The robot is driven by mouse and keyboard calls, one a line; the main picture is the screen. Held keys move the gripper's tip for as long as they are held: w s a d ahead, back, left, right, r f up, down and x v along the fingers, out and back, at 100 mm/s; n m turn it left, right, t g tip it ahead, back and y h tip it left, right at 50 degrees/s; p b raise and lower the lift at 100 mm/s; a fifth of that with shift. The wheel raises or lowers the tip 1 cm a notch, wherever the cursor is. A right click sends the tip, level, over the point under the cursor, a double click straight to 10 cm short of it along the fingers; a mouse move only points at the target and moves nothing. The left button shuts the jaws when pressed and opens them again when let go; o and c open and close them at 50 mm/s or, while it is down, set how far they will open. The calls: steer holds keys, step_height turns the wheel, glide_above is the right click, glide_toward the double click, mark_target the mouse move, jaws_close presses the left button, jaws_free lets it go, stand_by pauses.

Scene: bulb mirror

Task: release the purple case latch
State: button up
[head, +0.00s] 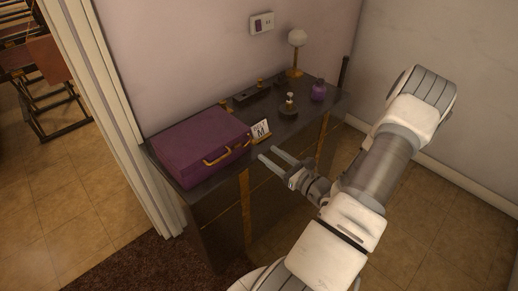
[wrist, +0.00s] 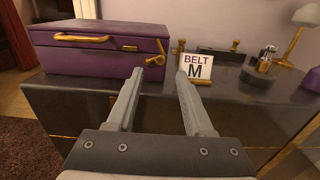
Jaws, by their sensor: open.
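The purple case (head: 198,143) lies closed on the left end of the dark cabinet top, its gold handle (head: 226,153) facing the front. In the wrist view the purple case (wrist: 105,48) fills the upper left. A gold latch (wrist: 157,54) shows at its right front edge, and a small gold plate (wrist: 129,48) sits between handle and latch. My gripper (head: 269,155) is open and empty in front of the cabinet, right of the case. In the wrist view my gripper's fingertips (wrist: 160,73) point toward the latch and the card, apart from both as far as I can tell.
A white card reading "BELT M" (wrist: 195,66) stands right of the case on the dark cabinet (head: 290,128). Beyond it are a small bottle (head: 289,104), a purple jar (head: 318,91), a dark tray (head: 252,91) and a lamp (head: 297,40).

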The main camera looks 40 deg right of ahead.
mark_target(255, 144)
steer(key=w, duration=0.5)
steer(key=shift+w+a+b, duration=0.25)
steer(key=shift+w+b, duration=0.1)
steer(key=shift+w, duration=0.05)
jaws_close()
